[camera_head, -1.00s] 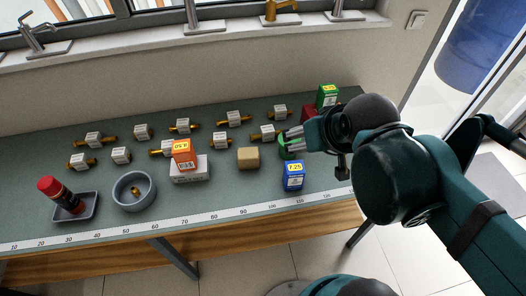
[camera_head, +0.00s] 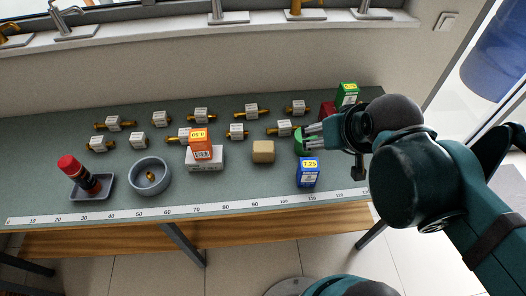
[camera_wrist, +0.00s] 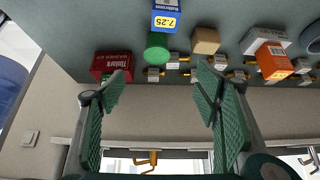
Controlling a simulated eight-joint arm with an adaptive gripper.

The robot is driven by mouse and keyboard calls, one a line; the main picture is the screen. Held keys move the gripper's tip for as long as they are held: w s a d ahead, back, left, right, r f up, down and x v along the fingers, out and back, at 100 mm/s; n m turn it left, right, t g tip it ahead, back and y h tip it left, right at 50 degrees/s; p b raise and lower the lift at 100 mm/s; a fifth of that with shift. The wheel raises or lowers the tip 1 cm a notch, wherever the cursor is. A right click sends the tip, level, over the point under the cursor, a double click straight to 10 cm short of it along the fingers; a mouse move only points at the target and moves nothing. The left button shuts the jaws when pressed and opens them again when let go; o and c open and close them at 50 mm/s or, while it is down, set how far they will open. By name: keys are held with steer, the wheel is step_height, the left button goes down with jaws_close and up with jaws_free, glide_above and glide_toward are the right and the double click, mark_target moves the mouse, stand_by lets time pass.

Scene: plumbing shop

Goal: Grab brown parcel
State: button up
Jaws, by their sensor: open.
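The brown parcel (camera_head: 263,151), a small tan box, sits on the grey-green bench top right of centre in the head view. In the wrist view the parcel (camera_wrist: 206,40) is at the upper middle, beyond the fingertips. My gripper (camera_head: 312,136) is to the right of the parcel and apart from it. In the wrist view its green finger pads (camera_wrist: 158,88) are spread wide with nothing between them.
A blue 7.25 box (camera_head: 308,172), a green cylinder (camera_head: 301,141) and a red box (camera_head: 327,110) are near my gripper. An orange box (camera_head: 200,143) on a white box (camera_head: 207,160) stands left of the parcel. Several brass fittings line the back.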

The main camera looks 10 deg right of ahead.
steer(key=shift+w, duration=0.1)
steer(key=shift+c, duration=0.3)
steer(key=n+g+p, duration=0.2)
steer(key=n+g, duration=0.5)
steer(key=n, duration=0.9)
glide_above(264, 146)
steer(key=f, duration=1.6)
steer(key=shift+d+f, duration=0.15)
steer(key=shift+d, duration=0.1)
steer(key=shift+a+f+n, duration=0.35)
steer(key=shift+f+n, duration=0.05)
steer(key=shift+f, duration=0.2)
steer(key=shift+f, duration=0.1)
steer(key=shift+f, duration=1.2)
steer(key=shift+f+b, duration=0.35)
steer(key=shift+f, duration=2.25)
